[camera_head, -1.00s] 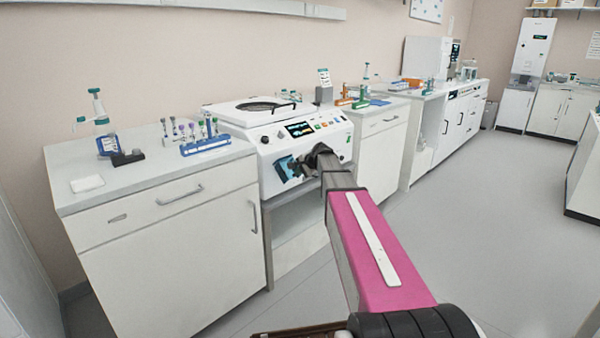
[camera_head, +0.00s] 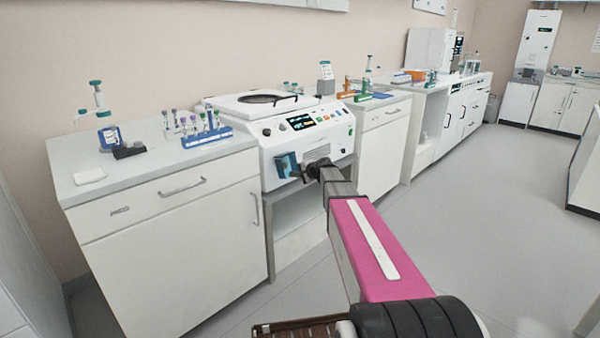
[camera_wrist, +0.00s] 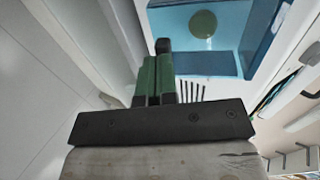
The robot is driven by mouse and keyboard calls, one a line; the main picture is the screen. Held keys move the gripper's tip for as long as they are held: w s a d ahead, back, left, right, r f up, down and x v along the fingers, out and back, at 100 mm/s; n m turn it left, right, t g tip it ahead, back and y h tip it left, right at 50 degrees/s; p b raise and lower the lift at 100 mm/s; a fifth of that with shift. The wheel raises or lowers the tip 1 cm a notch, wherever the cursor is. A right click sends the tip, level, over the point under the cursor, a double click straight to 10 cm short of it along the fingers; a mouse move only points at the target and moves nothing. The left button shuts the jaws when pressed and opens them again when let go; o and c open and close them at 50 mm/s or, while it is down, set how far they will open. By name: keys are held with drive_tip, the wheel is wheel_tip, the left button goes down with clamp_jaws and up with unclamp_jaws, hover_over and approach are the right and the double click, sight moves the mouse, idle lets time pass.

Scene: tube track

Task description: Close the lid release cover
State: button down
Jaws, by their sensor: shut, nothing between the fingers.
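The lid release cover (camera_head: 287,164) is a small blue piece on the front of the white centrifuge (camera_head: 335,138), at its lower left. It stands out from the front panel, and my gripper hides part of it. In the wrist view a blue framed surface (camera_wrist: 218,64) with a round olive disc lies just beyond my fingertips. My gripper (camera_wrist: 163,46) is shut and empty, its green fingers together, beside the lower left edge of that blue surface. In the head view my gripper (camera_head: 297,174) is at the cover's right side. I cannot tell whether they touch.
The centrifuge's round lid and handle (camera_head: 265,99) are on top. A blue tube rack (camera_head: 207,138) stands on the left counter (camera_head: 140,176). Drawer handles (camera_head: 182,187) stick out from the cabinet front. The floor (camera_head: 480,220) on the right is clear.

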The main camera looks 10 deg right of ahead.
drive_tip(key=shift+w+a+f, duration=0.45)
drive_tip(key=shift+w+f, duration=0.15)
drive_tip(key=shift+f, duration=0.25)
drive_tip(key=shift+w+a+f, duration=0.4)
drive_tip(key=shift+w+f, duration=0.15)
drive_tip(key=shift+f, duration=0.35)
drive_tip(key=shift+w+a+r, duration=0.1)
drive_tip(key=shift+r, duration=0.1)
drive_tip(key=shift+r, duration=0.75)
drive_tip(key=shift+s+f, duration=0.1)
drive_tip(key=shift+s, duration=0.2)
drive_tip(key=s+d, duration=0.8)
drive_tip(key=s, duration=0.3)
drive_tip(key=s+a+f+n+g+h, duration=0.1)
drive_tip(key=s+f+n+g+h, duration=0.1)
drive_tip(key=s, duration=0.8)
drive_tip(key=s+a+f+n+g+h, duration=0.1)
drive_tip(key=s+f+n+g, duration=0.3)
drive_tip(key=s, duration=0.6)
drive_tip(key=s+a+f+n+g+h, duration=0.1)
drive_tip(key=s+f+n+g+h, duration=0.2)
drive_tip(key=s+f, duration=0.3)
drive_tip(key=s+n+h, duration=0.1)
drive_tip(key=s, duration=0.3)
drive_tip(key=shift+a+f+n+g, duration=0.2)
drive_tip(key=shift+a+n+g, duration=0.1)
drive_tip(key=shift+a+n, duration=0.1)
drive_tip(key=shift+s, duration=0.1)
